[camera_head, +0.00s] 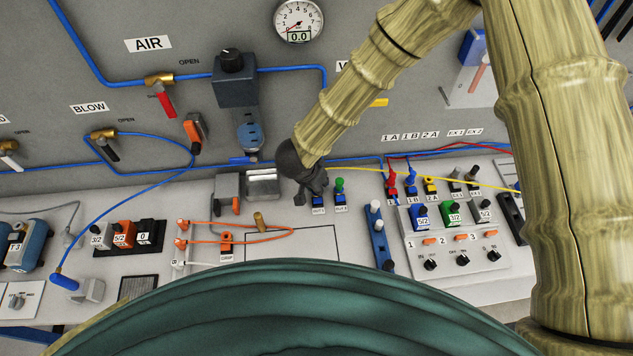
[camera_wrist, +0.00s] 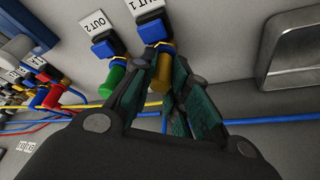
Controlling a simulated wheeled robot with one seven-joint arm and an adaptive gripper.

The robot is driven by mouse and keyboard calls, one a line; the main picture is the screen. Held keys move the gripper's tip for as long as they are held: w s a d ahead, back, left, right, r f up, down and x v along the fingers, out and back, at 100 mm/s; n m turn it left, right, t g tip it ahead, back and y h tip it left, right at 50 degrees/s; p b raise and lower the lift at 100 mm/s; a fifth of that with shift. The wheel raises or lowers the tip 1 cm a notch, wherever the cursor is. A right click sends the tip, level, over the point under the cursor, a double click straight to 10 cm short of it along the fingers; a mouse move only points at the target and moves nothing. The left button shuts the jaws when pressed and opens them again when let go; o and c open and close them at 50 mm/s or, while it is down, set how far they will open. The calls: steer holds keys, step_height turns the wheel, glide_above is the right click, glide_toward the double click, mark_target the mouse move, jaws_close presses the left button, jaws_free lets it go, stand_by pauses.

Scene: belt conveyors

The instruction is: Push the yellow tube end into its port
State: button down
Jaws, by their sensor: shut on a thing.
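My gripper (camera_head: 313,187) is at the blue OUT 1 port (camera_head: 318,208) on the bench. In the wrist view, my gripper's fingers (camera_wrist: 164,62) are shut on the yellow tube end (camera_wrist: 161,76), a gold-yellow fitting. It points at the blue OUT 1 port (camera_wrist: 152,30) and lies in line with it, touching or very close. I cannot tell how far in it is. The yellow tube (camera_head: 450,178) runs off to the right along the bench. In the head view, my gripper hides the tube end.
A green plug (camera_wrist: 112,80) sits in the OUT 2 port (camera_wrist: 107,46), close beside my fingers. A metal block (camera_head: 262,184) stands left of the gripper. Red, blue and yellow fittings (camera_head: 430,185) stand to the right. Blue tubing (camera_wrist: 255,121) runs along the panel.

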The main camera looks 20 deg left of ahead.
steer(key=shift+f, duration=0.15)
steer(key=c, duration=0.9)
jaws_free()
steer(key=shift+r+p, duration=0.7)
steer(key=shift+r, duration=2.85)
